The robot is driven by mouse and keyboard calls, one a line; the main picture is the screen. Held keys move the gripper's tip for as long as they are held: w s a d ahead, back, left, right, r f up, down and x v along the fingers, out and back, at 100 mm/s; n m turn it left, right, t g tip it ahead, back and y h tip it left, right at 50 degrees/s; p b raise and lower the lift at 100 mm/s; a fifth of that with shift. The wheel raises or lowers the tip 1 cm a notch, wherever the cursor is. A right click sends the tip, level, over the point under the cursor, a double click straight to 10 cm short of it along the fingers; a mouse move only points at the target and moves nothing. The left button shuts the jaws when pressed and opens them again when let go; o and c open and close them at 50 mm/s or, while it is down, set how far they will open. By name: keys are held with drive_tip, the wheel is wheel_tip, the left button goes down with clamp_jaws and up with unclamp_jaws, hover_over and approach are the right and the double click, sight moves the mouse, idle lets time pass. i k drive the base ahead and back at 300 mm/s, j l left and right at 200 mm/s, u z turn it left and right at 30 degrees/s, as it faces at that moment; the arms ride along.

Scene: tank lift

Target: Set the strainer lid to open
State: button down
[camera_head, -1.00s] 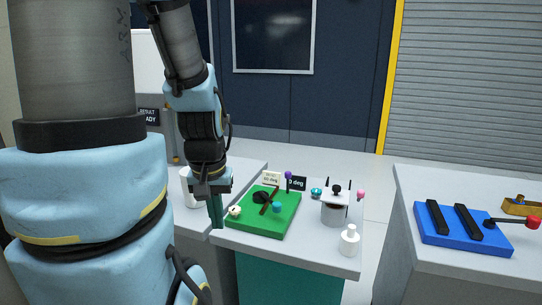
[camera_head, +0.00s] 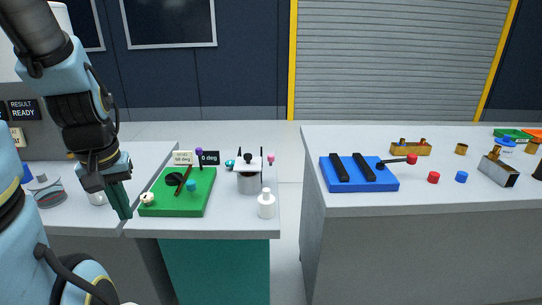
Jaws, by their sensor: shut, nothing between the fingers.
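A grey cylindrical vessel (camera_head: 249,184) with a pale lid (camera_head: 249,167) and a black knob stands at the back right of the middle table. It looks like the strainer, but I cannot tell for sure. The lid appears to lie on top, between two thin dark uprights. My gripper (camera_head: 124,212) has dark green fingers that point down, shut and empty. It is at the left edge of the middle table, left of the green board and well apart from the vessel.
A blue board (camera_head: 383,184) with black bars and a red-tipped lever lies on the right counter (camera_head: 420,205). A floor gap separates the tables.

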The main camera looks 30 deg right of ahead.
sight(247, 163)
drive_tip(key=i+l+u, duration=0.15)
drive_tip(key=l+u, duration=0.15)
drive_tip(key=l, duration=0.35)
drive_tip(key=i+l+u, duration=0.1)
drive_tip(key=l+u, duration=0.2)
drive_tip(key=l, duration=0.4)
